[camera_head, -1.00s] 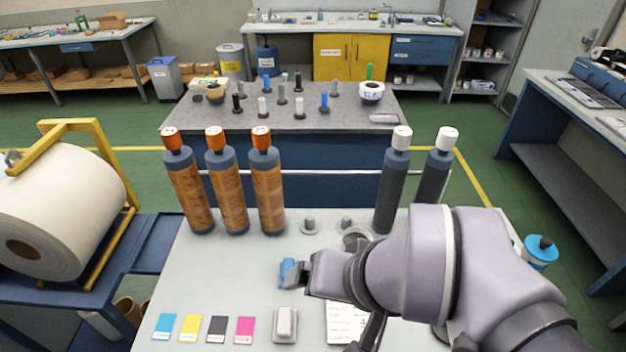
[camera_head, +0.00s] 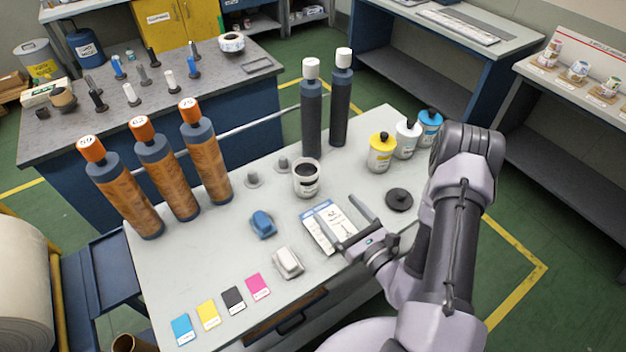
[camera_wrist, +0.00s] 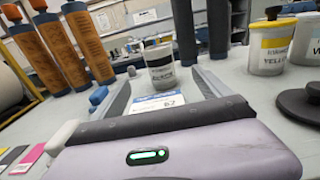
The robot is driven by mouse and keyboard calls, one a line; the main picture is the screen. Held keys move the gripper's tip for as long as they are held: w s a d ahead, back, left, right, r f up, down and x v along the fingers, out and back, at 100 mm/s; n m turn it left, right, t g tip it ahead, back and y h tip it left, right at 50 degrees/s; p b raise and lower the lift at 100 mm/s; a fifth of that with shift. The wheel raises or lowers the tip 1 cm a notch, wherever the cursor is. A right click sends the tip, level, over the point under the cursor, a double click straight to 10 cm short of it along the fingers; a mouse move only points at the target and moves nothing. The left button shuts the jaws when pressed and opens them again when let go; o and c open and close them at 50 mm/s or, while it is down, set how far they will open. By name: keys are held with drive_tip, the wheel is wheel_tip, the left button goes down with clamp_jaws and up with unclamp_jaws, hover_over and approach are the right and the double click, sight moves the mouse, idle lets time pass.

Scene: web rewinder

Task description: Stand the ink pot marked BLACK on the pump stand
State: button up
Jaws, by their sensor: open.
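The open ink pot (camera_head: 306,178) is white with dark contents and stands upright on the pale worktop. My gripper (camera_head: 338,215) is open and empty, low over a printed card (camera_head: 322,232) on the near side of the pot. The wrist view shows the pot ahead, beyond my two spread fingers (camera_wrist: 160,85), apart from them. I cannot tell which thing is the pump stand.
Yellow (camera_head: 381,153), white (camera_head: 407,138) and blue (camera_head: 429,127) lidded pots stand at the right. A dark knobbed disc (camera_head: 398,199) lies nearer. Two tall dark cylinders (camera_head: 312,120) stand behind the open pot. A blue block (camera_head: 263,223) and white block (camera_head: 287,262) lie left.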

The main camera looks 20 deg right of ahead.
sight(300, 166)
drive_tip(key=b+x, duration=0.1)
drive_tip(key=x, duration=1.4)
drive_tip(key=shift+w+a, duration=0.2)
drive_tip(key=shift+r, duration=0.15)
clamp_jaws()
